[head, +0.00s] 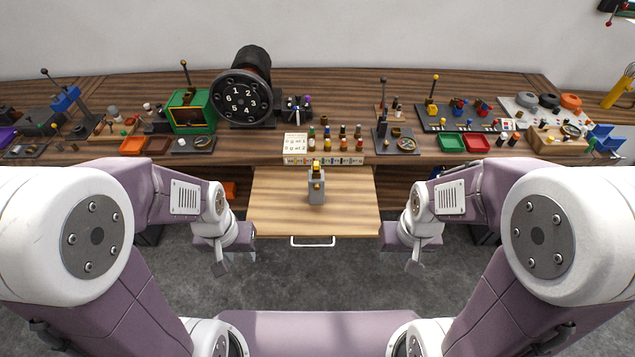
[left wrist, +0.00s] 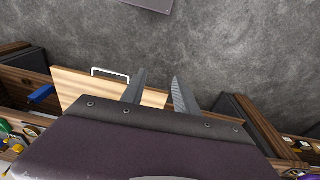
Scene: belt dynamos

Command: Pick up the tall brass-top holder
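A grey upright block with a yellow, brass-coloured top (head: 316,186) stands on the pull-out board (head: 280,215) in the middle of the head view. It looks like the tall brass-top holder, but its details are small. My left gripper (head: 221,265) hangs left of the board, apart from the block. In the left wrist view its two fingers (left wrist: 157,85) are spread with nothing between them. My right gripper (head: 415,264) hangs right of the board, also apart from the block; its finger gap is too small to judge. The left wrist view does not show the block.
Behind the board, a strip (head: 323,160) fronts several small colour-topped pieces. A black numbered dial (head: 241,98) and a green box (head: 190,112) stand behind left. Red (head: 477,143) and green trays lie right. The board's white handle (head: 313,243) faces me; space around the block is clear.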

